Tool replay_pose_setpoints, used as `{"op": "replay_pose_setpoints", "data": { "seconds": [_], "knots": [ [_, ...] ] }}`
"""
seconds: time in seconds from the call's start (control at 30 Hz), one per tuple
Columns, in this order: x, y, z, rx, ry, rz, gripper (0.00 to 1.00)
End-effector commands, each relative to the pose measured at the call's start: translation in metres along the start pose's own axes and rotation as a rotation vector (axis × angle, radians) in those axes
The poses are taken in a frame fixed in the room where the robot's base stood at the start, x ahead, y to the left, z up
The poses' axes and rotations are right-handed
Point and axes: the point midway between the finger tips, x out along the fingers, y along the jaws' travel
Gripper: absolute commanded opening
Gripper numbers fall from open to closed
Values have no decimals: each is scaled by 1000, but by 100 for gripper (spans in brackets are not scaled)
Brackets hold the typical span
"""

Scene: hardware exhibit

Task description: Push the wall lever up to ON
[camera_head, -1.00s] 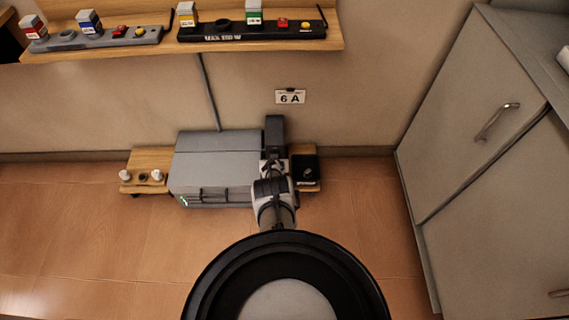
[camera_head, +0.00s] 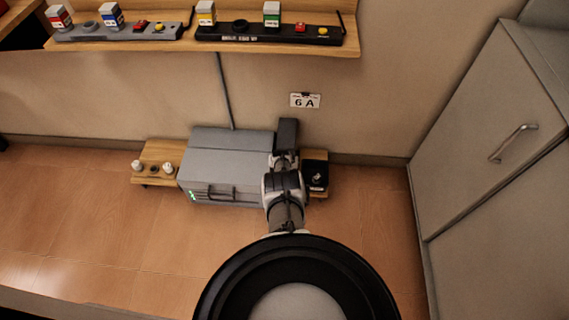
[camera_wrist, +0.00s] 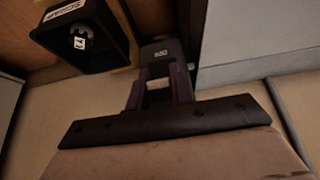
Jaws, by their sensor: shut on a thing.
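The dark switch box (camera_head: 288,131) stands by the wall at the right end of the grey cabinet. In the wrist view its dark top (camera_wrist: 160,50) bears a small white label that seems to read OFF. My gripper (camera_wrist: 158,80) is at this box, its two dark fingers closed around a pale piece (camera_wrist: 158,86), which looks like the lever's handle. In the head view my gripper (camera_head: 285,158) is just in front of the box, and my arm hides the lever. I cannot tell the lever's exact angle.
The grey cabinet (camera_head: 232,143) sits directly left of my gripper. A black bin (camera_head: 316,172) marked SCRAP, with a pale object inside, is close on the right. A shelf (camera_head: 345,38) with switch strips is above. A 6 A sign (camera_head: 305,101) hangs on the wall. Grey cupboards (camera_head: 480,150) stand right.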

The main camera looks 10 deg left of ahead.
Motion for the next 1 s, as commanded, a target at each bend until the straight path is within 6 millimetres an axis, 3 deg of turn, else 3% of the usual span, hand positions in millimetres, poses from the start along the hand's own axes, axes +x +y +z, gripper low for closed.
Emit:
{"op": "replay_pose_setpoints", "data": {
  "seconds": [0.03, 0.37, 0.4, 0.57, 1.0],
  "knots": [
    [-2, 3, -11, 4, 17, 0, 0],
    [-2, 2, -11, 3, 17, 0, 0],
    [-2, 2, -11, 3, 17, 0, 24],
    [-2, 2, -7, 2, 11, 0, 44],
    [-10, 0, -4, -1, 3, 0, 44]
  ]
}}
